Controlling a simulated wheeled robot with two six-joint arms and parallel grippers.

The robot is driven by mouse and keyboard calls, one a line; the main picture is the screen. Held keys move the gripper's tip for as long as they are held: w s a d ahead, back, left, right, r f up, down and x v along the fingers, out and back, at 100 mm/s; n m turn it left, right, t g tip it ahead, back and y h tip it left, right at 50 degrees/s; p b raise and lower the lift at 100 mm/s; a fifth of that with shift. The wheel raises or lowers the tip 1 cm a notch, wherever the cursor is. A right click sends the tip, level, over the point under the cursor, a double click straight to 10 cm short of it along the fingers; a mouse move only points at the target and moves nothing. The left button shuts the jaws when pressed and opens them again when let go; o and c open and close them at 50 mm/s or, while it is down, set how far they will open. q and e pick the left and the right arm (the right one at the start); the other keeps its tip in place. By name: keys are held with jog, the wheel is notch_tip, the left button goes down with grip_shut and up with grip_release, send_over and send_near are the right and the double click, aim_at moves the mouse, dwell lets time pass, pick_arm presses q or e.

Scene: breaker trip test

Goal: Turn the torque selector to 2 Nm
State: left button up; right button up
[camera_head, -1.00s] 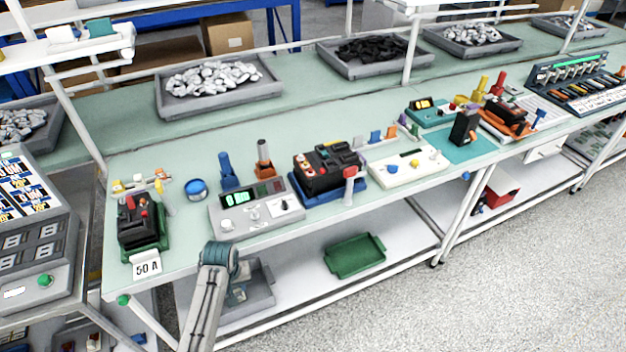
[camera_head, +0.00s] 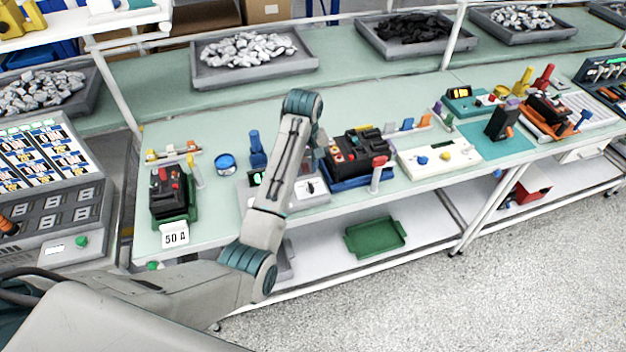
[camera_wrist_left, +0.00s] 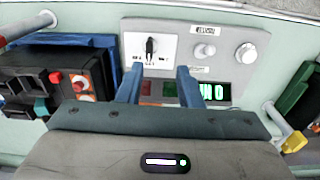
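The torque tester (camera_head: 322,199) is a grey box on the front of the bench, partly hidden by my left arm in the head view. In the left wrist view its white panel carries the torque selector (camera_wrist_left: 150,47), a dark pointer knob with small scale marks too small to read. Beside it is a lit green display (camera_wrist_left: 210,91) reading about 0. My left gripper (camera_wrist_left: 160,70) is open and empty, its two blue fingers above the tester, with the selector just beyond the tips and between them. The head view mostly hides this gripper behind the arm. My right gripper is not in view.
A black breaker on a blue base (camera_head: 358,158) stands close beside the tester. A breaker on a green base (camera_head: 172,192) with a 50 A tag stands to the left. A blue upright tool (camera_head: 257,150) is behind the tester. Bare bench lies farther back.

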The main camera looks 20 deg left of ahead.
aim_at(311, 184)
pick_arm(q)
jog(key=f+p, duration=0.1)
jog(key=f, duration=0.1)
jog(key=w+f+p, duration=0.1)
jog(key=f, duration=0.2)
jog(key=w+f+p, duration=0.1)
jog(key=f, duration=0.1)
jog(key=shift+d+f, duration=0.35)
jog(key=shift+d, duration=0.05)
jog(key=shift+s+f, duration=0.1)
jog(key=shift+f, duration=0.35)
jog(key=shift+c, duration=0.2)
grip_shut()
